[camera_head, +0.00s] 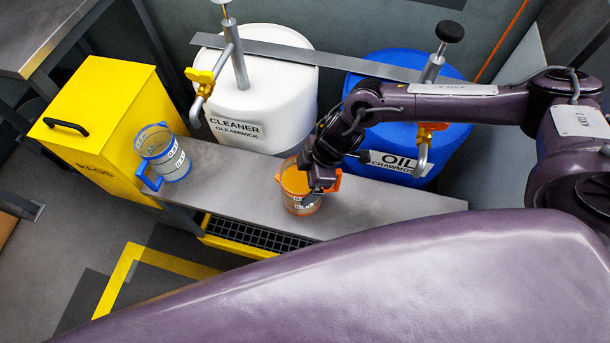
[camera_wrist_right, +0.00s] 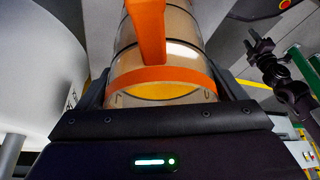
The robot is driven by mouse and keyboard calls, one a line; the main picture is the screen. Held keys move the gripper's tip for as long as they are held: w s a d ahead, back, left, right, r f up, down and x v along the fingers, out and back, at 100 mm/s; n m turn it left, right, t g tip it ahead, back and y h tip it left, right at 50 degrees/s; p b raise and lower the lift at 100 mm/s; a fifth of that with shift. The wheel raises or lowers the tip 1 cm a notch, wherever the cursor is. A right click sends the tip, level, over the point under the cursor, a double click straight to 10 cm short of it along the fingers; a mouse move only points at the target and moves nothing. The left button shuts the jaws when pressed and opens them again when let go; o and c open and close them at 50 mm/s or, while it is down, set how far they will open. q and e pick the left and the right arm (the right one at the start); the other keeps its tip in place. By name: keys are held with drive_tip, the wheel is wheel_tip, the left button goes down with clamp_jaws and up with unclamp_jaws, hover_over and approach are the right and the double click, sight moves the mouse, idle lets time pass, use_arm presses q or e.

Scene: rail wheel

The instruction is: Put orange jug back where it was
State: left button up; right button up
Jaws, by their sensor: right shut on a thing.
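The orange jug (camera_head: 299,190) is a clear measuring jug with orange rim and handle, with amber liquid inside. My right gripper (camera_head: 318,184) is shut on the jug. In the right wrist view the jug (camera_wrist_right: 160,90) sits between the two dark fingers, its orange handle (camera_wrist_right: 149,30) facing the camera.
A blue-handled jug (camera_head: 164,156) stands at the bench's left end beside the yellow RAGS bin (camera_head: 100,125). The white CLEANER drum (camera_head: 262,95) and blue OIL drum (camera_head: 400,145) with taps stand behind. A black grate (camera_head: 255,234) lies along the front. Bare bench lies between the jugs.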

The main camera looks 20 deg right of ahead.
drive_tip(key=shift+a, duration=0.1)
drive_tip(key=o, duration=1.8)
drive_tip(key=v, duration=1.2)
drive_tip(key=shift+s, duration=0.1)
